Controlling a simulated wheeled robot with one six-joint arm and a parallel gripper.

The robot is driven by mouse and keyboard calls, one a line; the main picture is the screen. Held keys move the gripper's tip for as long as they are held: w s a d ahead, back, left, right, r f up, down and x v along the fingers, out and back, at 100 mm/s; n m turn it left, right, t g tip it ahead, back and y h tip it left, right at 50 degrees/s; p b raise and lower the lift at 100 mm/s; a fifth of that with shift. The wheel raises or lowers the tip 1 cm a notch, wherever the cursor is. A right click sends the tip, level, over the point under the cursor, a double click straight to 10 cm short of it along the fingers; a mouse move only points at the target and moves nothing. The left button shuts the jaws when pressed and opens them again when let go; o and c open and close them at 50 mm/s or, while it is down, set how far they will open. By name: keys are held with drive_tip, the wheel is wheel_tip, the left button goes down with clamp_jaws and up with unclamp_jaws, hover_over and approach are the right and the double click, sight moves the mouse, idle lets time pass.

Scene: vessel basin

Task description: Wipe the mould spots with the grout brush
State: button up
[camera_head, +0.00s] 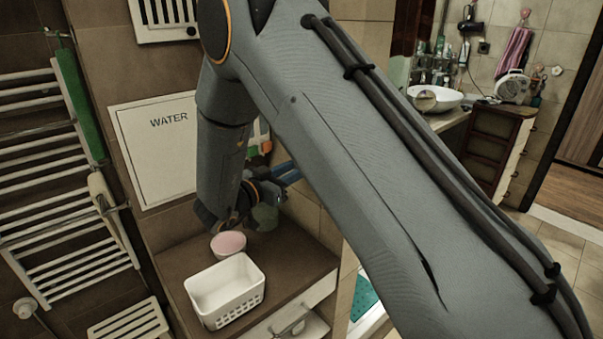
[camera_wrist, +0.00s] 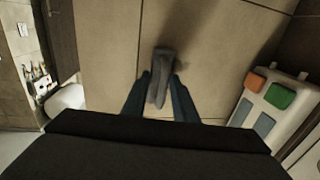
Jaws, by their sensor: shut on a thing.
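My gripper (camera_wrist: 160,82) is shut on a grey, elongated thing, which I take to be the grout brush (camera_wrist: 163,62). In the wrist view the brush lies between the two dark blue fingers, and its far end points at the beige tiled wall (camera_wrist: 110,50). I cannot tell whether it touches the tiles. A soft dark patch beside its tip looks like a shadow. I cannot make out clear mould spots in either view. In the head view my arm hides the brush and most of the wall behind it; bluish fingers of my gripper (camera_head: 287,173) show past the wrist.
A panel with orange and green buttons (camera_wrist: 268,98) is right of the gripper in the wrist view. Below the arm, a brown counter (camera_head: 180,262) holds a white basket (camera_head: 225,292) and a pink-topped bowl (camera_head: 228,243). A towel rail (camera_head: 40,165) stands left.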

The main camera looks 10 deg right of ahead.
drive_tip(key=w+a+b, duration=0.3)
drive_tip(key=w+a, duration=0.2)
drive_tip(key=w, duration=0.2)
drive_tip(key=shift+w, duration=0.3)
idle(0.7)
drive_tip(key=v, duration=0.6)
drive_tip(key=shift+w+a, duration=0.25)
drive_tip(key=shift+a, duration=0.1)
idle(0.4)
drive_tip(key=v, duration=0.2)
drive_tip(key=shift+s+a, duration=0.15)
drive_tip(key=shift+a, duration=0.25)
